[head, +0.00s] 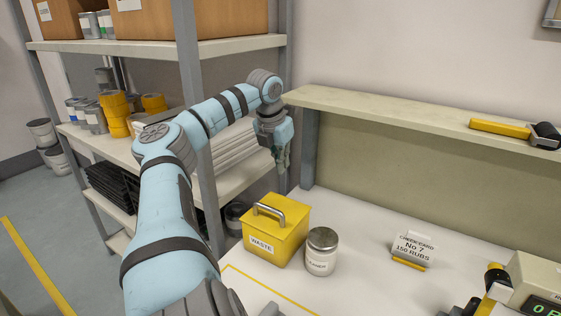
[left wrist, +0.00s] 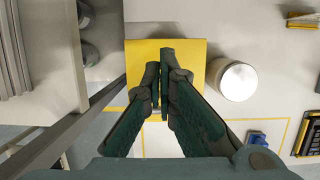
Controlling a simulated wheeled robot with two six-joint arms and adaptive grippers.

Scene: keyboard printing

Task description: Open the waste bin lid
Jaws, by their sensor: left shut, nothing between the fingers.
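The yellow waste bin (head: 273,234) stands on the white table, with a WASTE label on its front and a grey handle (head: 269,213) on its closed lid. My left gripper (head: 282,164) is above the bin, pointing down, apart from it in the head view. In the left wrist view the left gripper's fingers (left wrist: 166,65) are together with nothing between them, over the yellow lid (left wrist: 195,50). They hide most of the handle there. My right gripper is not in view.
A jar with a metal lid (head: 321,251) stands close to the bin's right side; it also shows in the left wrist view (left wrist: 236,80). A metal shelf rack (head: 185,60) is behind and left. A raised shelf (head: 420,115) runs along the wall. A card sign (head: 413,248) stands farther right.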

